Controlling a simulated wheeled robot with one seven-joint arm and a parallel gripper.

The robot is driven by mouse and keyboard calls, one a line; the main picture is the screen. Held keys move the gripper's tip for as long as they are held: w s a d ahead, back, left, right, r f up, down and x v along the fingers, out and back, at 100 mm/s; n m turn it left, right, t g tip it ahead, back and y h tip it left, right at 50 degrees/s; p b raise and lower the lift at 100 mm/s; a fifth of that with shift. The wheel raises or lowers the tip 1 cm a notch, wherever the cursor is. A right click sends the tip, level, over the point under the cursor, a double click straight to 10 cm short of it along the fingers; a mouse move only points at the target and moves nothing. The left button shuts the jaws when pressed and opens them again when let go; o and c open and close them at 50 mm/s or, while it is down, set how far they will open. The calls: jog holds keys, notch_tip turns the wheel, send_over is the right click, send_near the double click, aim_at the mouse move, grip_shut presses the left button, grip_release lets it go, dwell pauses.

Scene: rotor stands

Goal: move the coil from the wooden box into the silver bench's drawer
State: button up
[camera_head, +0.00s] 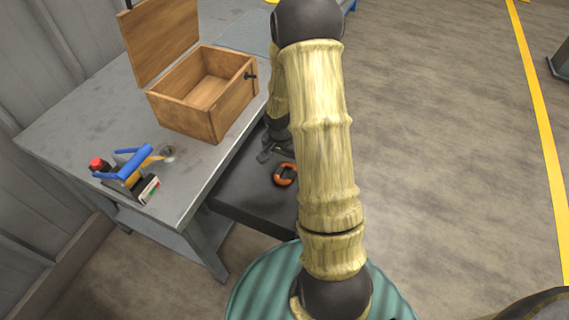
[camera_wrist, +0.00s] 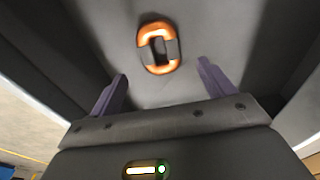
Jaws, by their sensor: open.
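The coil (camera_head: 285,174), an orange ring with dark grey bands, lies in the dark open drawer (camera_head: 240,192) of the silver bench (camera_head: 85,130). In the wrist view the coil (camera_wrist: 158,47) rests flat on the drawer's floor (camera_wrist: 185,92). My gripper (camera_wrist: 162,70) is open and empty, its two purple-grey fingers apart, with the coil just beyond their tips. In the head view my gripper (camera_head: 272,148) is over the drawer, partly hidden by my arm. The wooden box (camera_head: 188,118) stands on the bench with its lid up, and its visible inside is empty.
A blue-handled tool (camera_head: 130,165) with a red knob lies on the bench's near left corner. Drawer walls rise on both sides of my gripper. Open floor with a yellow line (camera_head: 540,120) is to the right.

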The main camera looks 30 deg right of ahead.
jog(key=r, duration=0.4)
jog(key=shift+s+a+r+p, duration=0.2)
jog(key=shift+s+r+p, duration=0.1)
jog(key=shift+r+p, duration=0.1)
jog(key=shift+a, duration=0.1)
jog(key=s+a+r+n+t+y, duration=0.1)
jog(key=s+a+r+n, duration=0.9)
jog(key=s+a+r, duration=0.1)
jog(key=shift+s+a+r+t, duration=0.35)
jog(key=shift+a+r, duration=0.25)
jog(key=shift+r, duration=0.2)
jog(key=shift+w, duration=0.1)
jog(key=shift+c, duration=0.3)
